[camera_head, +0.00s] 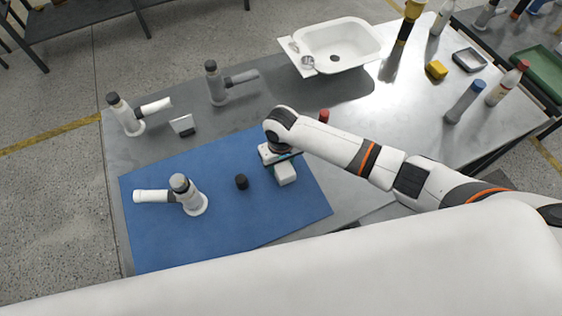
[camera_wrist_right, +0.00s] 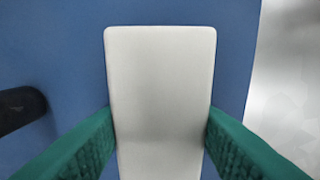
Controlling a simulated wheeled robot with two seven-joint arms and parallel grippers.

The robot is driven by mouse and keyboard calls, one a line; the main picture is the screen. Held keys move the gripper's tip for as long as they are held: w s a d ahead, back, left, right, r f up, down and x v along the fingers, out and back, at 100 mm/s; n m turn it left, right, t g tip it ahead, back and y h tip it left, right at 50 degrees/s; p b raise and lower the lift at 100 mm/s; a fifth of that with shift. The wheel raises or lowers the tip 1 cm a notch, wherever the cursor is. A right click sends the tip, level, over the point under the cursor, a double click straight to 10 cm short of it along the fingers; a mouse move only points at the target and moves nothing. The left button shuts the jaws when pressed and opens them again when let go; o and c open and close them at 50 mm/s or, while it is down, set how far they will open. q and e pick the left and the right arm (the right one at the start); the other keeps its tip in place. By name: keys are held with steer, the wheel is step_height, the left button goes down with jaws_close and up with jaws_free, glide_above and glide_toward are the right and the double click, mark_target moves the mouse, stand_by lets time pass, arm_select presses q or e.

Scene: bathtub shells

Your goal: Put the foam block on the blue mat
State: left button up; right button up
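The foam block (camera_head: 286,174) is a pale, round-cornered block over the right part of the blue mat (camera_head: 160,245). In the right wrist view the foam block (camera_wrist_right: 160,75) fills the middle, with the mat (camera_wrist_right: 60,50) around it. My right gripper (camera_wrist_right: 160,115) has its green fingers against both long sides of the block. In the head view the right gripper (camera_head: 277,163) is mostly hidden by its own wrist. Whether the block touches the mat or hangs just above it I cannot tell. My left gripper is not in view.
On the mat stand a black cap (camera_head: 241,181), left of the block, and a grey-white faucet-like fixture (camera_head: 186,195). More fixtures stand behind the mat. A white basin (camera_head: 338,42), yellow block (camera_head: 436,69) and several bottles are farther right. The mat's front middle is clear.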

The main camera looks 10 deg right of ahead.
steer(key=o, duration=0.4)
steer(key=shift+o, duration=0.2)
step_height(320, 180, up, 12)
steer(key=shift+r+b, duration=0.2)
steer(key=shift+b, duration=0.2)
